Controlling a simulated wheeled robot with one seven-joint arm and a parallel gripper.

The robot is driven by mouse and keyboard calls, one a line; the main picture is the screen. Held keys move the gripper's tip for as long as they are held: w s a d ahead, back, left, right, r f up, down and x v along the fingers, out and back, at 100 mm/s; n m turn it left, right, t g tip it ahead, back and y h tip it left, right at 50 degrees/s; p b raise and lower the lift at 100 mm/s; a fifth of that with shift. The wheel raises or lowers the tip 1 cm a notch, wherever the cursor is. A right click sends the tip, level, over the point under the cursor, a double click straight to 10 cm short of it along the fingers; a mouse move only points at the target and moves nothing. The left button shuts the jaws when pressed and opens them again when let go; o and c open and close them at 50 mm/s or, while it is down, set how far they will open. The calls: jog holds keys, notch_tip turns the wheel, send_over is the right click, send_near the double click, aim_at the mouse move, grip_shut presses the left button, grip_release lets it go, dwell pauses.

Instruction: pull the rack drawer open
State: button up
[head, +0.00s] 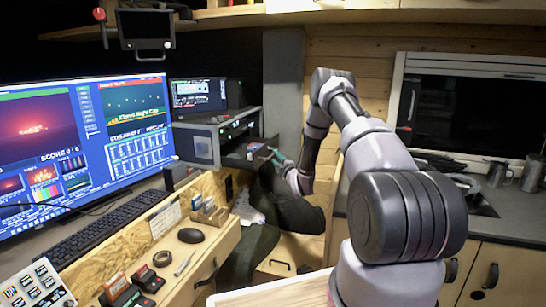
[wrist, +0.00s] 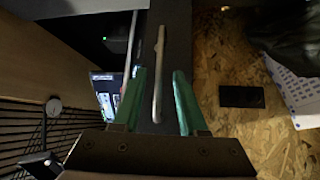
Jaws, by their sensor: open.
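The rack (head: 205,143) is a grey-and-dark cabinet beside the large monitor. Its dark drawer (head: 240,160) is low on the side facing my arm. I cannot tell how far out it stands. In the wrist view the drawer front (wrist: 178,40) is a dark upright panel with a pale metal bar handle (wrist: 158,75). My gripper (head: 274,157) is at the drawer. In the wrist view its teal fingers (wrist: 158,73) are open, one on each side of the handle. Gaps show between the handle and both fingers, so it is not gripped.
A black chair (head: 288,208) stands below my forearm. A wooden desk with a keyboard (head: 100,225) and mouse (head: 191,235) lies to the left. A counter with a sink is at the right. In the wrist view a chipboard wall (wrist: 225,80) lies right of the drawer front.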

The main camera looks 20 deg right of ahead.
jog(key=r+v, duration=0.1)
jog(key=v, duration=0.5)
jog(key=shift+s+f, duration=0.45)
jog(key=shift+f, duration=0.05)
